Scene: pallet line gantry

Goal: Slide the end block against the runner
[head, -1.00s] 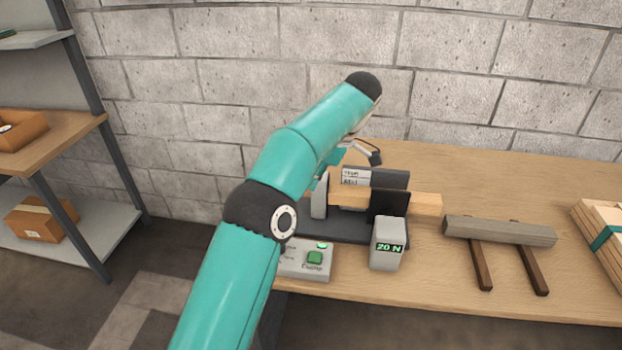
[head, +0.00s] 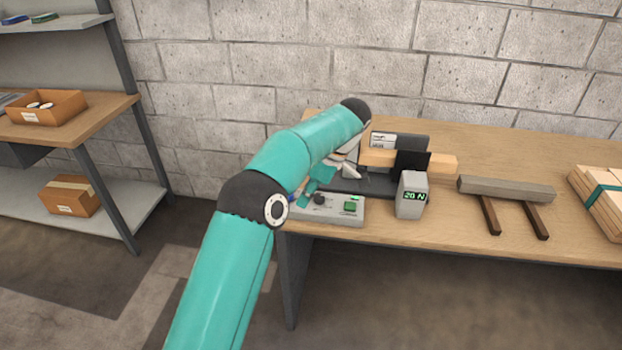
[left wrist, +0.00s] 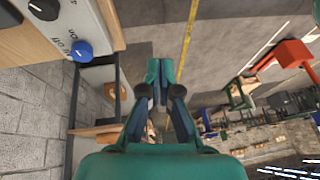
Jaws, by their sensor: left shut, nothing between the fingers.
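My left arm crosses the head view, and its gripper (head: 318,186) hangs near the left end of the control box, partly hidden by the arm. The left wrist view shows its fingers (left wrist: 160,65) shut and empty. The runner looks to be the pale wooden bar (head: 440,163) in the dark fixture (head: 375,188) on the bench. The end block may be the light grey piece (head: 350,165) at the bar's left end, partly behind my wrist. I cannot tell whether they touch. My right gripper is not in view.
The control box (head: 340,214) has a black knob and green button; its blue knob (left wrist: 81,51) is left of the fingers in the wrist view. A "20 N" gauge (head: 411,207) stands by the fixture. A grey beam (head: 505,189) on brown legs and strapped boards (head: 600,200) lie right.

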